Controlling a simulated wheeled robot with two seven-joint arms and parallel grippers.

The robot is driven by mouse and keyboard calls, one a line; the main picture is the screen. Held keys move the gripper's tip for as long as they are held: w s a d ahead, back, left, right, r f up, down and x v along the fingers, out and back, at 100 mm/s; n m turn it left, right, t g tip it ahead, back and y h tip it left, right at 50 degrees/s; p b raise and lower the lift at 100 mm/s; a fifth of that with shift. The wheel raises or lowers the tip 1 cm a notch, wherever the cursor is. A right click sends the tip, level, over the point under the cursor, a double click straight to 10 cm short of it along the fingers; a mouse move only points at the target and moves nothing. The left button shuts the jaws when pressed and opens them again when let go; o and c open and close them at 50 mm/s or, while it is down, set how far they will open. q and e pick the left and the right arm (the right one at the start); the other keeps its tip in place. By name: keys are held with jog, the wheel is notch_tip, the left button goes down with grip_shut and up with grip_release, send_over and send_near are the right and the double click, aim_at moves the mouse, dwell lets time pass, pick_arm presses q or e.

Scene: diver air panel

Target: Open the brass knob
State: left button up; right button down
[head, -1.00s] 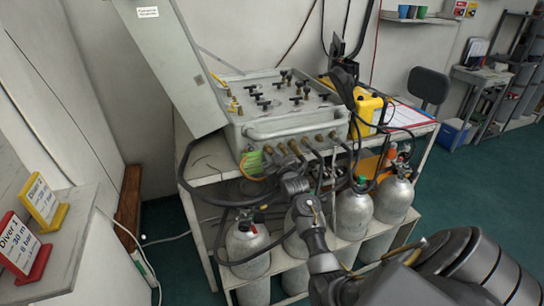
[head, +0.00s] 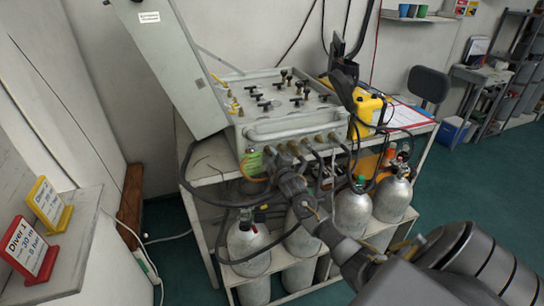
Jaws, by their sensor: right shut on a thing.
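The grey air panel box (head: 290,127) stands on a shelf unit with its lid open to the left. Black T-handles and small brass parts sit on its top face. A row of brass knobs and fittings (head: 293,147) runs along the lower front edge, with hoses on some. My right gripper (head: 270,157) is at the left end of this row, shut on a brass knob there. The gripper hides most of that knob, so how far it is turned cannot be told. My left gripper is not in view.
Grey gas cylinders (head: 249,241) stand on the shelf below, with black hoses looping near my right arm. A yellow case (head: 367,112) is right of the panel. Diver 1 sign (head: 28,247) stands on the left ledge. Green floor at right is free.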

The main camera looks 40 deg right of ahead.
jog(key=n+p, duration=0.1)
jog(key=n, duration=0.3)
jog(key=shift+n, duration=0.4)
dwell(0.4)
jog(key=c, duration=1.5)
grip_release()
jog(key=shift+w, duration=0.1)
jog(key=b+v, duration=0.1)
jog(key=v, duration=0.9)
jog(key=shift+s+a, duration=0.15)
jog(key=shift+s, duration=0.2)
